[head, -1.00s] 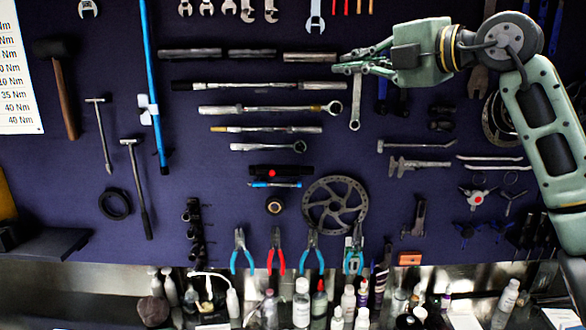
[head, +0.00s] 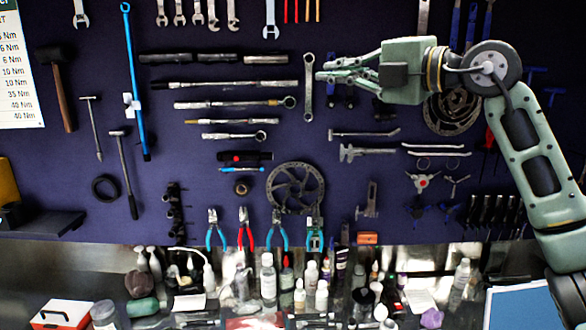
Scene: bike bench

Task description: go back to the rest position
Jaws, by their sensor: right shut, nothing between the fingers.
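My right gripper (head: 319,74) is in front of the dark tool board (head: 90,190) at the upper middle, its arm coming in from the right. Its fingers point left and are shut with nothing between them. My left gripper is not in view.
A brake disc (head: 295,170), pliers (head: 243,229) and many other tools hang on the board. Below, bottles (head: 268,278) crowd the bench. A red and white box (head: 62,314) is front left, a blue panel (head: 520,308) front right.

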